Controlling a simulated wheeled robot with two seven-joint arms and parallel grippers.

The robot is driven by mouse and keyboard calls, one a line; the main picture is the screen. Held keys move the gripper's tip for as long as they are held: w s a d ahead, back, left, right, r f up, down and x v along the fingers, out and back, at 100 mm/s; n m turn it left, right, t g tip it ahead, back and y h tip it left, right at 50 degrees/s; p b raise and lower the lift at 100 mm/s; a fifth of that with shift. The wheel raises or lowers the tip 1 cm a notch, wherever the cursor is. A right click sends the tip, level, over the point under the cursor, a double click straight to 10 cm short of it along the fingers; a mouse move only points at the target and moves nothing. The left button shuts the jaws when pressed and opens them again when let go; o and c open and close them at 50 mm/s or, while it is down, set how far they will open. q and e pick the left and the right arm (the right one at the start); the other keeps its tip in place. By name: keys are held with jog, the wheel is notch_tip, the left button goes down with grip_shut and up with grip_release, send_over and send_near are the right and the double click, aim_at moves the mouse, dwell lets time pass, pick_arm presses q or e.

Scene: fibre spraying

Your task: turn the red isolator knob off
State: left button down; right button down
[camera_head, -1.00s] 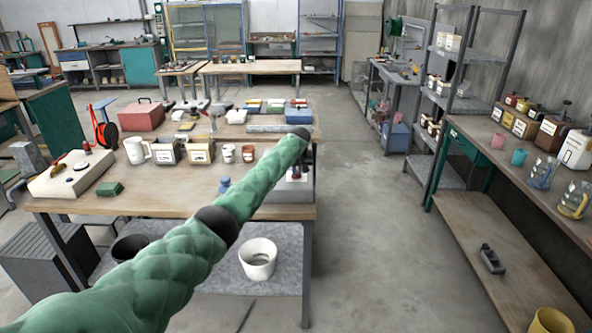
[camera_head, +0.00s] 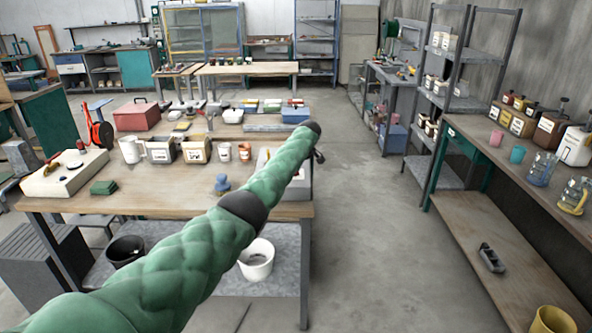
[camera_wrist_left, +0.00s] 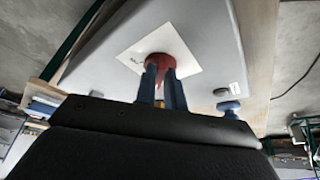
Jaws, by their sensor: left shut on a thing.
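The red isolator knob (camera_wrist_left: 166,62) stands on a square white plate on a grey box (camera_wrist_left: 215,50), in the left wrist view. My left gripper (camera_wrist_left: 161,76) has its two blue fingers shut on the knob, one on each side. The fingers hide part of the knob, so its turn angle is hard to read. In the head view the box (camera_head: 304,186) stands at the right end of the workbench, and my green-sleeved left arm covers the knob and most of the gripper. My right gripper is not in view.
The workbench (camera_head: 150,203) holds a mug (camera_head: 131,150), labelled bins (camera_head: 195,150), a blue piece (camera_head: 222,184) and a white panel (camera_head: 65,173) at left. A bucket (camera_head: 257,262) stands on its lower shelf. The aisle floor (camera_head: 365,230) on the right is clear.

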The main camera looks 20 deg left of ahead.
pick_arm(q)
jog(key=shift+r, duration=0.15)
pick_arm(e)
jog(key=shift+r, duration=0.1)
pick_arm(q)
jog(key=c, duration=1.5)
grip_release()
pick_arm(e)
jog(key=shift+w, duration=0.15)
